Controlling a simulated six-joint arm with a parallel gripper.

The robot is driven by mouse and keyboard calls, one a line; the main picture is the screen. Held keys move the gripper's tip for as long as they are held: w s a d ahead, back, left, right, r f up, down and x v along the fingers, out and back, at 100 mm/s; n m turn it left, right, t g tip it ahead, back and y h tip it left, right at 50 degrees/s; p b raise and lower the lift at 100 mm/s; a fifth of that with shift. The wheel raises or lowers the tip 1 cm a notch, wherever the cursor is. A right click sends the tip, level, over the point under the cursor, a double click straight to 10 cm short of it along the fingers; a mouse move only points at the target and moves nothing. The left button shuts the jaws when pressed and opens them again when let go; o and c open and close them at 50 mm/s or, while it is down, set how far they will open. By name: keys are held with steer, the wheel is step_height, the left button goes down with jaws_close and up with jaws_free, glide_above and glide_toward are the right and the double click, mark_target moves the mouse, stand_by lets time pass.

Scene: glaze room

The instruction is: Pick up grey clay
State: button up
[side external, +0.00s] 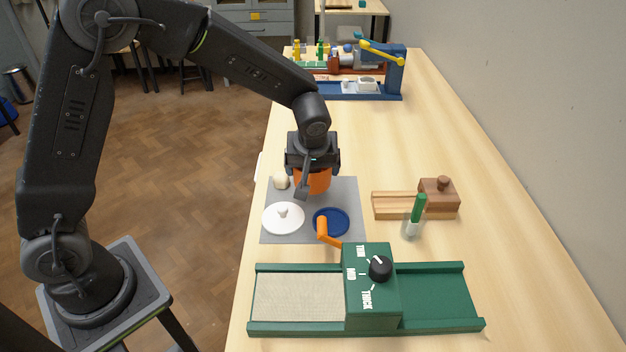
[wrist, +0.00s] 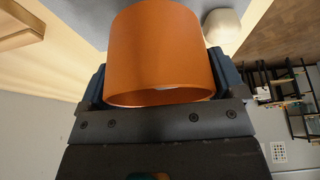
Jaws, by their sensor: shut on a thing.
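My gripper (side external: 306,190) is shut on an orange cylinder (side external: 318,180), which hangs over the grey mat (side external: 345,190). In the wrist view the cylinder (wrist: 155,45) fills the space between my jaws, and its near end looks open. A small pale patch shows inside that end; I cannot tell what it is. A rounded cream lump (side external: 281,181) sits on the mat just left of the cylinder; it also shows in the wrist view (wrist: 222,27). I see no lump that is clearly grey clay.
A white lid (side external: 270,222) with a knob and a dark blue dish (side external: 331,212) lie on the mat. An orange crank (side external: 322,229) joins the green slab machine (side external: 425,290) in front. Bottles and a blue frame stand behind.

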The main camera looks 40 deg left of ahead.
steer(key=shift+f, duration=1.95)
steer(key=shift+f, duration=0.2)
steer(key=o, duration=1.2)
steer(key=shift+c, duration=0.2)
steer(key=v, duration=1.2)
steer(key=shift+r, duration=0.15)
steer(key=s+a+r+m+h, duration=0.1)
steer(key=s+r+m, duration=0.1)
steer(key=s, duration=0.5)
steer(key=s+a+r+m+t+h, duration=0.1)
steer(key=s+a+r+m, duration=0.1)
steer(key=s, duration=0.5)
steer(key=s+a+r+m+t+h, duration=0.1)
steer(key=s+a+r+m, duration=0.1)
steer(key=s+r+m, duration=0.2)
steer(key=s+m, duration=0.1)
steer(key=s, duration=0.2)
steer(key=shift+s+r, duration=0.25)
steer(key=shift+s, duration=0.15)
